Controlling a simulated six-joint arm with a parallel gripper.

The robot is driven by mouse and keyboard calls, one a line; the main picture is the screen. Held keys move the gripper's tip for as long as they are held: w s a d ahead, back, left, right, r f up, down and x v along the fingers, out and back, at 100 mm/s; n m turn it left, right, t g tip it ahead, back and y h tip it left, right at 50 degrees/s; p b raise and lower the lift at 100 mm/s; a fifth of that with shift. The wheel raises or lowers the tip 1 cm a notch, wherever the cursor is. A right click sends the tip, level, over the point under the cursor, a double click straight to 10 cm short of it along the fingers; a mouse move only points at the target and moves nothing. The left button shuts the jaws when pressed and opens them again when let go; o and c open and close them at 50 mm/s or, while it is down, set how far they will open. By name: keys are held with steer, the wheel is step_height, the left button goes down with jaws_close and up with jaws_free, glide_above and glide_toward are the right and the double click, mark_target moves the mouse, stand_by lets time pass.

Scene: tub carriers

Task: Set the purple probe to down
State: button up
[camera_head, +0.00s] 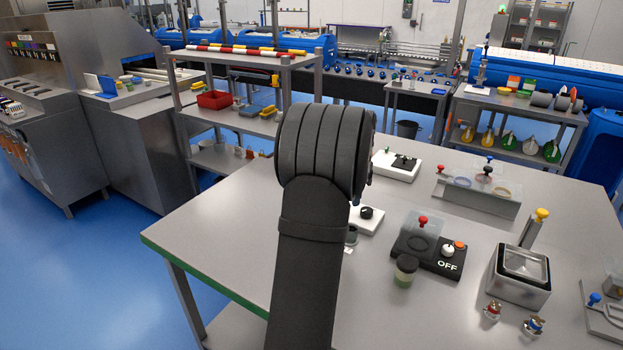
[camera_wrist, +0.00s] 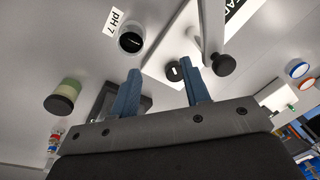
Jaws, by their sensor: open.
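My gripper (camera_wrist: 158,68) is open in the wrist view, its two blue fingers apart with nothing clearly held between them. A white device (camera_wrist: 225,25) with a pale arm and black round knobs (camera_wrist: 222,64) is beyond the right finger. A small dark cup (camera_wrist: 131,39) beside a "pH 7" label is beyond the left finger. I cannot make out anything purple, so the purple probe is not identified. In the head view my arm hides most of the gripper and part of a white base with a black knob (camera_head: 366,213).
On the table (camera_head: 210,235), to the right of my arm, are a black unit marked OFF (camera_head: 447,265), a lidded jar (camera_head: 405,271), a metal box with a yellow-knobbed lever (camera_head: 520,270) and a white balance-like device (camera_head: 397,165). The table's left part is clear.

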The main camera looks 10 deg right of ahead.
steer(key=s+a+f+m+t+y, duration=0.3)
steer(key=s+a+m+y, duration=0.1)
steer(key=s+a+y, duration=0.3)
steer(key=s+d+r+m+t+y, duration=0.2)
steer(key=d+r+m+t, duration=0.3)
steer(key=m+t, duration=0.55)
steer(key=shift+n+t+h, duration=0.3)
steer(key=shift+n+t, duration=0.15)
steer(key=shift+t, duration=0.2)
steer(key=x, duration=1.7)
steer(key=shift+a+r, duration=0.2)
steer(key=shift+a, duration=0.1)
steer(key=shift+c, duration=0.4)
